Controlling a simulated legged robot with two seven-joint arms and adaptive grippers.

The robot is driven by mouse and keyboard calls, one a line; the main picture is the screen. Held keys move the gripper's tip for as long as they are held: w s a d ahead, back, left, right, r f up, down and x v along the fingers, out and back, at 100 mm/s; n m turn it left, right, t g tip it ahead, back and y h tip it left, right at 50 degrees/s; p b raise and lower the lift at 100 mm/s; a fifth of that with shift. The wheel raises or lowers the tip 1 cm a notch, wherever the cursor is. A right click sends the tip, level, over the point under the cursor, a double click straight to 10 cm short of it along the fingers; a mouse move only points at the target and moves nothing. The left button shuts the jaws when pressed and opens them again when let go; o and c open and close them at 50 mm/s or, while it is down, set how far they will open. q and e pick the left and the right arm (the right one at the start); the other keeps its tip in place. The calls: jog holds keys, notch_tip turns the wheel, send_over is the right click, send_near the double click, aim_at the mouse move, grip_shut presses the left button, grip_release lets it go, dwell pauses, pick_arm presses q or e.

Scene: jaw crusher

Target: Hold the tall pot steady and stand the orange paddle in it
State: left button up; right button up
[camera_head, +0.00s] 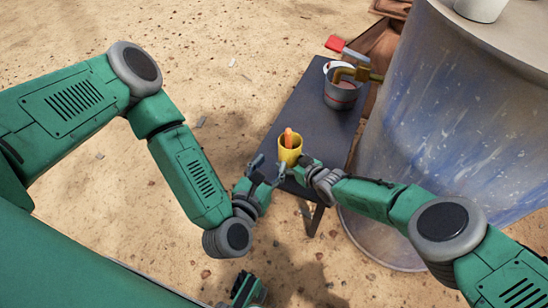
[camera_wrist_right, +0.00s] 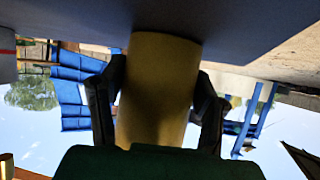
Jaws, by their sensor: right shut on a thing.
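The tall yellow pot (camera_head: 290,157) stands upright near the front end of the dark table. The orange paddle (camera_head: 288,138) is in the pot, its upper end showing above the rim; its lower part is hidden inside. My right gripper (camera_head: 302,168) is shut on the pot from the right. In the right wrist view, its two dark fingers (camera_wrist_right: 158,105) press on both sides of the yellow pot wall (camera_wrist_right: 160,75). My left gripper (camera_head: 268,171) is just left of the pot, with its fingers spread and nothing between them.
The dark table (camera_head: 297,108) is clear between the pot and a grey bucket (camera_head: 342,95) at its far end. A brass-coloured fitting (camera_head: 360,74) is by the bucket, and a red item (camera_head: 334,43) lies beyond. A large blue-white drum (camera_head: 440,125) stands close on the right.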

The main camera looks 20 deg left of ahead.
jog(key=o, duration=0.9)
jog(key=shift+d, duration=0.1)
